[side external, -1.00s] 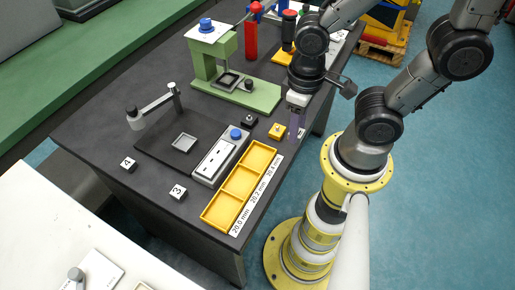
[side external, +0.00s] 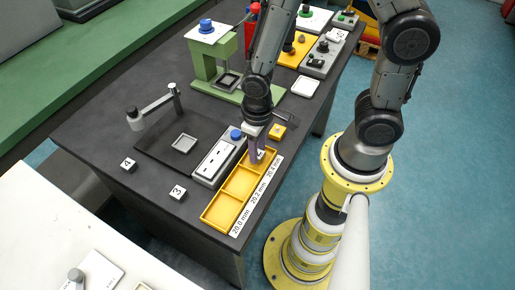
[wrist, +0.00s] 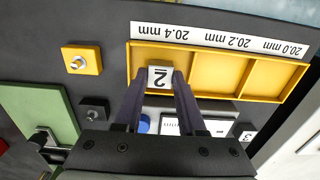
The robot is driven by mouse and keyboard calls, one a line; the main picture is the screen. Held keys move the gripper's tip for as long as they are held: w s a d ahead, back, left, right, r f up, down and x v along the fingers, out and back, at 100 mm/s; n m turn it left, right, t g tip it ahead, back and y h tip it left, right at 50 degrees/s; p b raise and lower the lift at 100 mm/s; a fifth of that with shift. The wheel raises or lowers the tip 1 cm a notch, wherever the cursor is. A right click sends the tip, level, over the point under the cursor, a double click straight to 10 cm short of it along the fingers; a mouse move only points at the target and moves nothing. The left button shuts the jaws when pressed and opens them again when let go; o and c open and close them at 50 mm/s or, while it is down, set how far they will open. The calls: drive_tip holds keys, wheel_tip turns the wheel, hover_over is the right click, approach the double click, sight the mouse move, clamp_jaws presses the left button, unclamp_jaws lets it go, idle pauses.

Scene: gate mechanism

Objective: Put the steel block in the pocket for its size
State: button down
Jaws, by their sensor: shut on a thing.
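My gripper (side external: 257,156) is shut on a steel block marked 2 (wrist: 160,78), which sits between the fingertips with its numbered face toward the wrist camera. The block and fingertips are over the 20.4 mm pocket of the yellow three-pocket tray (side external: 222,212), the end pocket farthest from the 20.0 mm label. In the wrist view this pocket is at the left end of the tray (wrist: 220,75). I cannot tell whether the block touches the pocket floor. The other two pockets look empty.
Blocks marked 4 (side external: 129,165) and 3 (side external: 177,192) lie on the dark table. A grey box with a blue button (side external: 210,168) stands close beside the tray. A yellow knobbed block (side external: 277,132) is beyond the tray's end. A green press (side external: 205,68) stands farther back.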

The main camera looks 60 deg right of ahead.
drive_tip(key=shift+f, duration=0.35)
drive_tip(key=c, duration=0.8)
unclamp_jaws()
drive_tip(key=shift+o, duration=0.2)
wheel_tip(320, 180, up, 12)
drive_tip(key=s+d+r+t, duration=0.2)
drive_tip(key=s+d+r, duration=0.1)
drive_tip(key=r, duration=0.3)
drive_tip(key=s+d+r+t, duration=0.3)
drive_tip(key=r, duration=0.4)
drive_tip(key=shift+s+d+t, duration=0.3)
drive_tip(key=shift+s+d, duration=0.1)
